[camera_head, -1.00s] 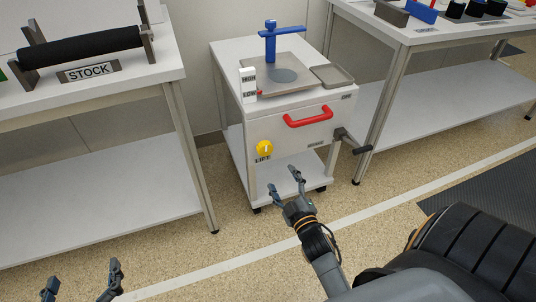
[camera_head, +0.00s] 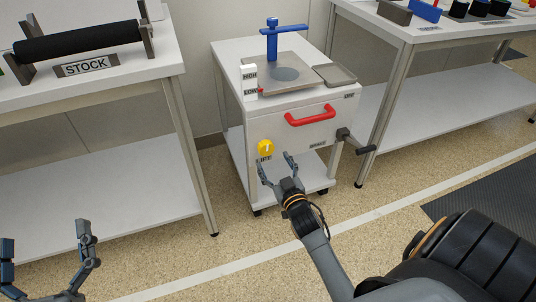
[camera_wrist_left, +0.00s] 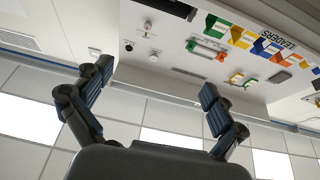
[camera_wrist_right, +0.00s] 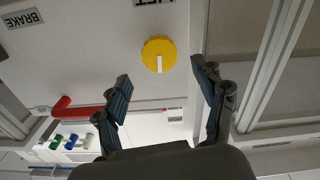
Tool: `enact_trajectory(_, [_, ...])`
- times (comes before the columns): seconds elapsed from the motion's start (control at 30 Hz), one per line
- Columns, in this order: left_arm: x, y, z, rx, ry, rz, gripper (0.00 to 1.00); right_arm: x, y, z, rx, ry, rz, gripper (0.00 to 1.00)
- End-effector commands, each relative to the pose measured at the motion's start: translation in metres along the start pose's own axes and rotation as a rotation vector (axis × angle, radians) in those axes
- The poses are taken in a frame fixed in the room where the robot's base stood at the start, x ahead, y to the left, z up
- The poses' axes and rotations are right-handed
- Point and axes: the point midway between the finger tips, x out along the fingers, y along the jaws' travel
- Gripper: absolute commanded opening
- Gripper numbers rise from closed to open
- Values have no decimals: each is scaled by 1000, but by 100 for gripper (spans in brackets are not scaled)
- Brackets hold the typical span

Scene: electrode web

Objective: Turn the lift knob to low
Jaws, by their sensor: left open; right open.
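The yellow lift knob (camera_head: 265,147) is on the front of the white cart, above a LIFT label. Its white pointer mark shows in the right wrist view (camera_wrist_right: 159,63). My right gripper (camera_head: 276,164) is open and empty, just in front of and slightly below the knob, apart from it. In the right wrist view the knob lies beyond the gap between the open fingertips (camera_wrist_right: 160,72). A white post with HIGH and LOW labels (camera_head: 249,82) stands on the cart top, with a red marker near LOW. My left gripper (camera_head: 45,245) is open and empty at lower left.
The cart (camera_head: 292,140) also bears a red handle (camera_head: 310,115), a dark crank (camera_head: 356,142) at its right side and a blue post (camera_head: 271,42) on top. The STOCK table (camera_head: 100,90) stands left, another table (camera_head: 440,35) right. Floor in front is free.

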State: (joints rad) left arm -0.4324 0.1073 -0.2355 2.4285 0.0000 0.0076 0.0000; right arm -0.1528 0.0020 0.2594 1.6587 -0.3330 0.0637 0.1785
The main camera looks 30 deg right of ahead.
Motion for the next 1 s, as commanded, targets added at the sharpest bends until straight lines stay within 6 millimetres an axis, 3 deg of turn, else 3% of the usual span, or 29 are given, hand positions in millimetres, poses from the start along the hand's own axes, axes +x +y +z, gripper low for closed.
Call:
enact_trajectory(0.2, [-5,4,-34,-9,208,9,96,31,0,1,-1,2,1,70])
enact_trajectory(0.4, [-12,7,-59,-15,350,15,96,49,0,1,-1,2,0,70])
enact_trajectory(0.87, [-17,8,-71,-19,416,17,96,57,0,0,-1,0,0,70])
enact_trajectory(1.0, [-17,8,-71,-19,415,17,96,57,0,0,-1,0,0,44])
